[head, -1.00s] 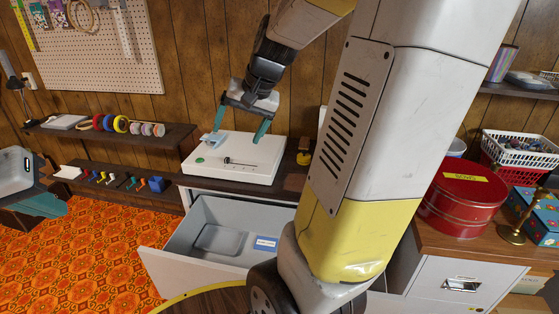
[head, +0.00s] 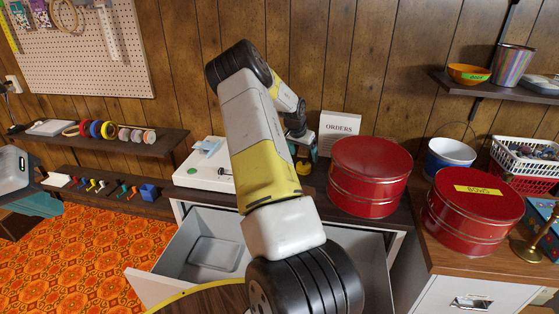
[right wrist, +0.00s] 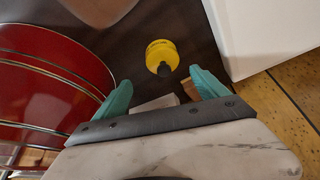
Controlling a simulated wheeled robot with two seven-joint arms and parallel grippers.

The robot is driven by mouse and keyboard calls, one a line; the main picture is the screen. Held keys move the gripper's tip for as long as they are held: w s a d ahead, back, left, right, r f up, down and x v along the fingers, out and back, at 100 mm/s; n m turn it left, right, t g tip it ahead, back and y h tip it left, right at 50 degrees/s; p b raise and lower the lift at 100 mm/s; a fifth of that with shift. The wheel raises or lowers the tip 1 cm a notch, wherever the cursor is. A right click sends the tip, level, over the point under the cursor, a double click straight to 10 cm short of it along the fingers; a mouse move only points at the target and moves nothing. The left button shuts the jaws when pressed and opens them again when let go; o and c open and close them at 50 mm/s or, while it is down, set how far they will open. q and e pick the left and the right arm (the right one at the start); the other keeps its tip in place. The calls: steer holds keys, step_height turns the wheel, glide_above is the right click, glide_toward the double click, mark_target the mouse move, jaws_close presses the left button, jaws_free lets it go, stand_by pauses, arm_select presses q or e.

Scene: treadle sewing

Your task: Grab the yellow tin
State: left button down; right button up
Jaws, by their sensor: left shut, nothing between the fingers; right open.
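The yellow tin (right wrist: 160,50), small and round with a dark tip, stands on the dark worktop ahead of my right gripper (right wrist: 162,92). In the head view the tin (head: 303,168) shows as a small yellow patch below my right gripper (head: 305,150), partly hidden by it. My right gripper is open, its teal fingers spread on either side with the tin just beyond the tips, apart from them. My left gripper (head: 30,203) is at the far left edge of the head view, shut and empty, far from the tin.
A large red tin (head: 370,180) stands close to the right of the yellow tin; another labelled red tin (head: 474,212) is farther right. A white machine (head: 200,176) is to the left. An ORDERS card (head: 340,127) stands behind. An open drawer (head: 205,250) lies below.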

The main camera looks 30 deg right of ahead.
mark_target(303, 161)
steer(key=x, duration=0.7)
steer(key=shift+w+a+f, duration=0.25)
steer(key=shift+a+f, duration=0.05)
steer(key=shift+f, duration=0.1)
steer(key=c, duration=1.6)
steer(key=shift+o, duration=0.2)
steer(key=shift+r, duration=0.1)
